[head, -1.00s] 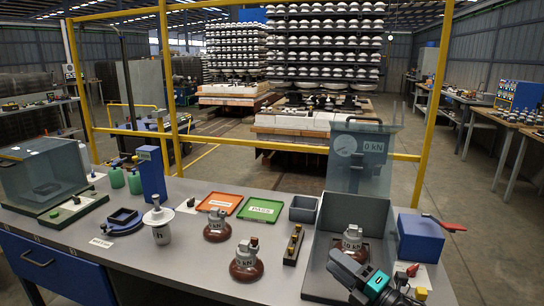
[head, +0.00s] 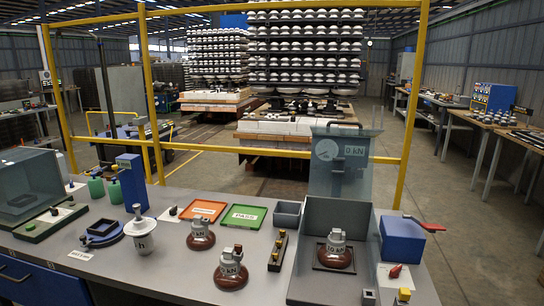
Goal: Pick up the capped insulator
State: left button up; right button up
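Several insulators stand upright on the grey bench. A brown insulator with a grey metal cap (head: 201,236) stands in front of the orange tray. A second brown capped insulator marked kN (head: 231,271) stands nearer to me. A third brown capped insulator, marked 10 kN (head: 335,251), sits on a dark plate inside the open grey box (head: 296,283). A white insulator with a small top knob and an "h" mark (head: 143,240) stands at the left. I cannot tell from the picture which one the task means. Neither of my grippers shows.
Orange (head: 203,211) and green PASS (head: 244,216) trays lie behind the insulators. A black block with brass posts (head: 277,252) stands left of the box. A clear raised lid with a gauge (head: 340,165) and a blue unit with a red lever (head: 403,238) adjoin the box.

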aim_at(334, 254)
jog(key=l+u, duration=0.1)
jog(key=l, duration=0.6)
jog(key=k+l+u, duration=0.15)
jog(key=l, duration=0.55)
jog(key=l+u, duration=0.15)
jog(key=l, duration=0.3)
jog(key=k+l+u, duration=0.2)
jog(key=l, duration=0.25)
jog(key=l+u, duration=0.15)
jog(key=l, duration=0.3)
jog(key=k+l+u, duration=0.2)
jog(key=l, duration=0.25)
jog(key=l+u, duration=0.4)
jog(key=l, duration=0.5)
jog(key=l+u, duration=0.35)
jog(key=l, duration=0.5)
jog(key=i+l+u, duration=0.1)
jog(key=l, duration=0.25)
jog(key=i+l+u, duration=0.1)
jog(key=l, duration=0.3)
jog(key=i+l, duration=0.15)
jog(key=l, duration=0.25)
jog(key=j+u, duration=0.05)
